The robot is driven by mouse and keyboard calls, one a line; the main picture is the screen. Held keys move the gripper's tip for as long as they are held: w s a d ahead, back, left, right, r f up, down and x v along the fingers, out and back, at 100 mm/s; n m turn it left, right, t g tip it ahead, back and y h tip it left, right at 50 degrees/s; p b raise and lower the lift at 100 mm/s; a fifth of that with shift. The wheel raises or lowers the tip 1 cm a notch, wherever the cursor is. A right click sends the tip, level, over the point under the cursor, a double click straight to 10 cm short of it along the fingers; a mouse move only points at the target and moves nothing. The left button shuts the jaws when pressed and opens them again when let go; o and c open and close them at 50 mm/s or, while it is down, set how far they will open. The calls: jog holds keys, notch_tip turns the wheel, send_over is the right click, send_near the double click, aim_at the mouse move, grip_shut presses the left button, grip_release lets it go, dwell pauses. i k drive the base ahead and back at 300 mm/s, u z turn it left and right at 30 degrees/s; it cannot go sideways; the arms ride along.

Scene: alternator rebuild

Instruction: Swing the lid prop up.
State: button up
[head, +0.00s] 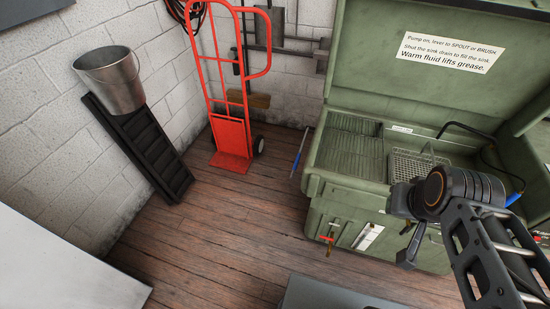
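A green parts washer (345,190) stands at the right with its lid (395,62) raised and tilted back. A thin rod with a blue section (298,152) slants beside the washer's left side, its top leaning right. It may be the lid prop, but I cannot tell for sure. My gripper (408,245) is a small dark shape in front of the washer's front face, below my arm's round joint. It is well to the right of the rod and apart from it. My arm hides part of the washer's right front, and I cannot make out whether the fingers are open.
A red hand truck (228,130) stands against the back wall. A metal bucket (112,78) sits by a black ribbed ramp (140,145) at the left wall. A wire basket (418,165) is in the sink. Wooden floor (225,220) is clear left of the washer.

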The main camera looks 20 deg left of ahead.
aim_at(301, 150)
jog(key=z, duration=0.4)
jog(key=k, duration=0.2)
jog(key=u, duration=1.4)
jog(key=i, duration=0.9)
jog(key=z, duration=0.55)
